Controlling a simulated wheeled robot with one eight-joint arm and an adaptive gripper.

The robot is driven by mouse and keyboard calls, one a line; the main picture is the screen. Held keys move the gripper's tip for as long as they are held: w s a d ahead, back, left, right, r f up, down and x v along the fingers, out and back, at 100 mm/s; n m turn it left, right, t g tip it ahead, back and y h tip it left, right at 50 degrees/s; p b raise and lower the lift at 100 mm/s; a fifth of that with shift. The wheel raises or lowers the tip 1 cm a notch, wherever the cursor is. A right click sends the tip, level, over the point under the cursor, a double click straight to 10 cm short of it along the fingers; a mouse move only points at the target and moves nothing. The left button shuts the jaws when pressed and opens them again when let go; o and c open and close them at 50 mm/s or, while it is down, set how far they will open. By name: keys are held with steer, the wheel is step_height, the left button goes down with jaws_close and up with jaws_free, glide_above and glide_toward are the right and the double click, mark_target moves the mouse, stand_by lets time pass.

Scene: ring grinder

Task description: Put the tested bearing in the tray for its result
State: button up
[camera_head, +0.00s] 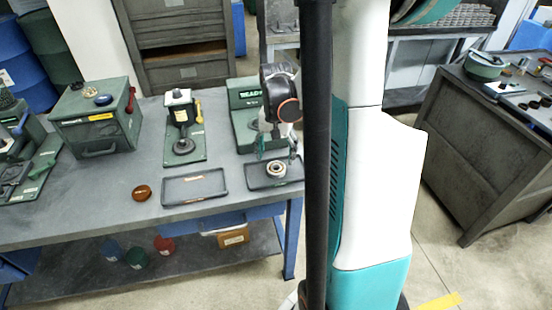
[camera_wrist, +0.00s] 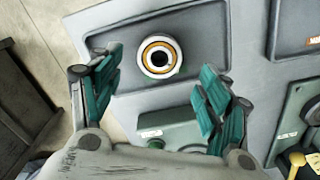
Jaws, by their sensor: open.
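The bearing (camera_head: 276,169), a pale ring with an orange-brown band and a dark bore, lies flat in the right-hand dark tray (camera_head: 256,184). In the wrist view the bearing (camera_wrist: 160,43) is whole and unobstructed, inside the tray (camera_wrist: 215,50). My gripper (camera_head: 278,154) is open just above the bearing. In the wrist view its teal fingers (camera_wrist: 158,88) stand wide apart, one on each side, with nothing between them. A second dark tray (camera_head: 195,188) to the left is empty. The green tester (camera_head: 243,112) with a lit display stands behind the right tray, partly hidden by my arm.
A green press-like stand (camera_head: 182,130) with a yellow handle stands behind the left tray. The bench's front edge (camera_head: 100,234) runs close before the trays.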

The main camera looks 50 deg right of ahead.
step_height(320, 180, up, 7)
steer(key=p, duration=0.1)
steer(key=shift+p, duration=0.35)
stand_by(0.3)
